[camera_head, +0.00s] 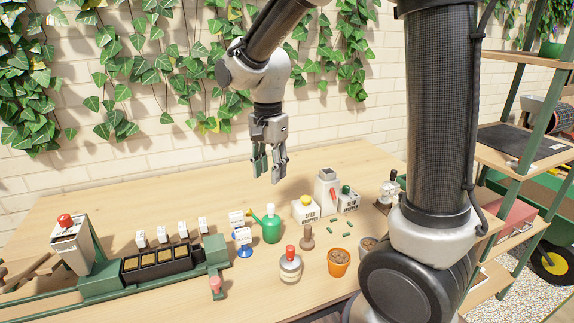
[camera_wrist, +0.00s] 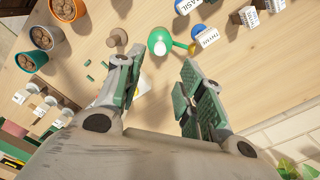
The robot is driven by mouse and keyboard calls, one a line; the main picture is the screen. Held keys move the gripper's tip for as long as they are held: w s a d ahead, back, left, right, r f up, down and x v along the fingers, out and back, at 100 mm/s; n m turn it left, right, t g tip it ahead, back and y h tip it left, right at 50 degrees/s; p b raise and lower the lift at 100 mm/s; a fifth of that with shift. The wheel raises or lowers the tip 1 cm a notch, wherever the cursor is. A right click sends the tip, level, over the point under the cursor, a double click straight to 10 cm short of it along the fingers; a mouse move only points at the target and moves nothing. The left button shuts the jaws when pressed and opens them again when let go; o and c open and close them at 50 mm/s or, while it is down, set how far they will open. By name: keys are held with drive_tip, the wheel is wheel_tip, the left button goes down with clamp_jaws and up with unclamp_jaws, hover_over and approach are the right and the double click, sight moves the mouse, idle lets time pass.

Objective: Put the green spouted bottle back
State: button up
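The green spouted bottle (camera_head: 271,229) stands upright on the wooden table, with a white top and a spout pointing left. It also shows in the wrist view (camera_wrist: 160,42), between and beyond my fingertips. My gripper (camera_head: 268,172) is above the table, behind and higher than the bottle. Its two green-padded fingers (camera_wrist: 155,75) are apart with nothing between them. The bottle is not touched by the gripper. Small label cards stand just left of the bottle, one on a blue base (camera_head: 243,241).
The table's back left is clear.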

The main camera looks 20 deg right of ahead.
drive_tip(key=s+d+r+n+t, duration=0.2)
drive_tip(key=s+d+r+n, duration=0.2)
drive_tip(key=s+d, duration=0.3)
drive_tip(key=s+d+r+n+t, duration=0.2)
drive_tip(key=s+d+r+n, duration=0.2)
drive_tip(key=s, duration=0.8)
drive_tip(key=d+n, duration=0.2)
drive_tip(key=d, duration=0.2)
drive_tip(key=shift+r+n, duration=0.4)
